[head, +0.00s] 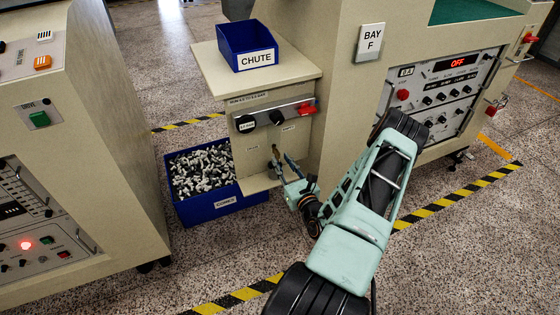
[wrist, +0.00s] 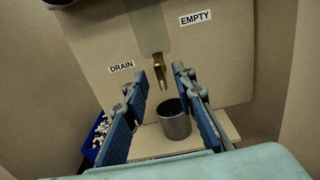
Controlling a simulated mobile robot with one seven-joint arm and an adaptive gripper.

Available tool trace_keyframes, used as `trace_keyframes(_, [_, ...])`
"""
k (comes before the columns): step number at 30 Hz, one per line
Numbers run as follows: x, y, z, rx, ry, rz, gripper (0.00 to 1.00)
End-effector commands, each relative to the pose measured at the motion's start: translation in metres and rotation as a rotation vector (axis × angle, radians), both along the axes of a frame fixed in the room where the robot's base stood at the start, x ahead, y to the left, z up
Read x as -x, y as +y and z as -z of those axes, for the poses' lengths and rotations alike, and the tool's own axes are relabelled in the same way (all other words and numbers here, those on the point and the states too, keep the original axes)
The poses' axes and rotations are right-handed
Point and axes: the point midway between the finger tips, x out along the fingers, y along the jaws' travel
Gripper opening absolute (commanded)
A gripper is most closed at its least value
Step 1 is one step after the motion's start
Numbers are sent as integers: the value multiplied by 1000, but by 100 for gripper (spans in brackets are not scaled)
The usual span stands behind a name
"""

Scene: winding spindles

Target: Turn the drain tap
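A small brass tap spout (wrist: 159,72) comes down from under a grey plate (wrist: 150,28) on the beige cabinet front. It hangs between the labels DRAIN (wrist: 121,66) and EMPTY (wrist: 195,18). A grey metal cup (wrist: 174,122) stands upright on a small shelf below it. My gripper (wrist: 160,84) is open and empty, its blue fingers apart on either side of the spout in the wrist view. I cannot tell how far the fingertips are from it. In the head view my gripper (head: 280,165) is in front of the cabinet's lower front, below the control strip.
The control strip (head: 262,115) above carries black knobs and a red lever (head: 306,108). A blue bin (head: 215,205) of small parts stands on the left. A blue CHUTE tray (head: 247,45) sits on top.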

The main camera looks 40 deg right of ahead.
Motion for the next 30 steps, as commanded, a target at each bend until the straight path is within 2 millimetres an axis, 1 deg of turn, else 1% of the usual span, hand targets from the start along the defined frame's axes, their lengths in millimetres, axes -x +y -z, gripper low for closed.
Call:
trace_keyframes(1, [-7,-1,1,2,-1,-2,25])
trace_keyframes(3, [-14,-3,1,1,-1,-1,25])
trace_keyframes(6, [-20,-5,0,0,-1,-1,25])
trace_keyframes(15, [-22,-5,0,0,0,-1,25])
trace_keyframes(17, [-22,-5,0,0,0,-1,19])
trace_keyframes(22, [-22,-5,0,0,0,-1,0])
trace_keyframes(30, [-22,-5,0,-2,0,-1,0])
